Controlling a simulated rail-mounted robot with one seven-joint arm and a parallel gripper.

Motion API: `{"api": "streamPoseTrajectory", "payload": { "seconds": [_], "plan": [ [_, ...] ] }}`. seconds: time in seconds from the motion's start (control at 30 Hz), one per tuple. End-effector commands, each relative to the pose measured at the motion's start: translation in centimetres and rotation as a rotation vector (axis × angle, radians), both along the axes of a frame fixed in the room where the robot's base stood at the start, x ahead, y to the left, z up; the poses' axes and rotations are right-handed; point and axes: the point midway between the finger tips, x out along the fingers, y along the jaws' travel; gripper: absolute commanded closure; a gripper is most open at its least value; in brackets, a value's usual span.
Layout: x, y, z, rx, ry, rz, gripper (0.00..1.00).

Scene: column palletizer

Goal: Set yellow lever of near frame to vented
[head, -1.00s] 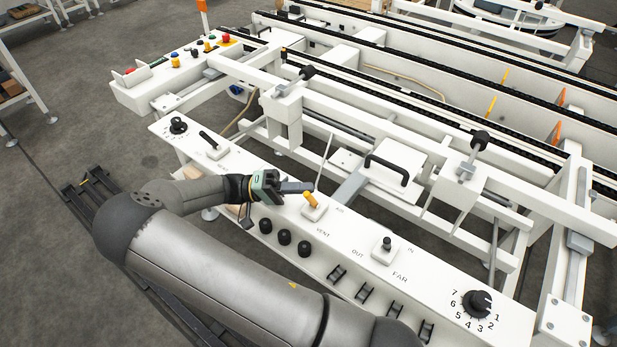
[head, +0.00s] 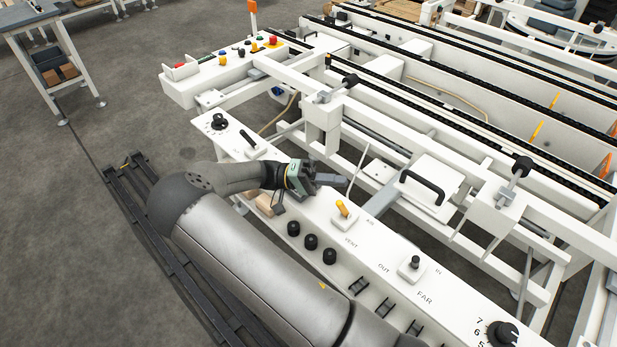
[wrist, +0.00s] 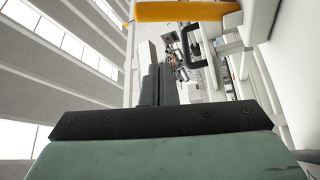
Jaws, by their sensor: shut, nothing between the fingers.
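The yellow lever (head: 342,208) stands on a small white base on the sloped white control panel (head: 313,213). Its handle leans up and to the left in the head view. The labels AIR and VENT are printed on its right side, AIR farther back and VENT nearer. My gripper (head: 338,181) is shut and empty, just above and behind the lever in the head view, apart from it in the picture. In the wrist view the yellow lever (wrist: 185,12) crosses the top edge, beyond my shut fingers (wrist: 160,85). I cannot tell if they touch.
A black-knobbed IN/OUT lever (head: 414,264) and a numbered dial (head: 502,333) lie to the right. Several black knobs (head: 311,242) line the panel's front. A black-handled plate (head: 423,188) and white frame beams stand behind.

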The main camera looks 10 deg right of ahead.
Motion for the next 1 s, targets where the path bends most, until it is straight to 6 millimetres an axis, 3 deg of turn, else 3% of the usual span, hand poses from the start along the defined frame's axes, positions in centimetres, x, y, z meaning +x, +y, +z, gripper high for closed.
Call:
{"api": "streamPoseTrajectory", "payload": {
  "seconds": [0.2, 0.4, 1.0],
  "plan": [
    [2.4, 4.3, -1.4, 0.001, 0.0, 0.004, 1.0],
    [3.6, 6.4, -1.8, 0.0, 0.0, 0.003, 1.0],
    [3.8, 7.0, -1.9, 0.0, 0.001, 0.001, 1.0]
  ]
}}
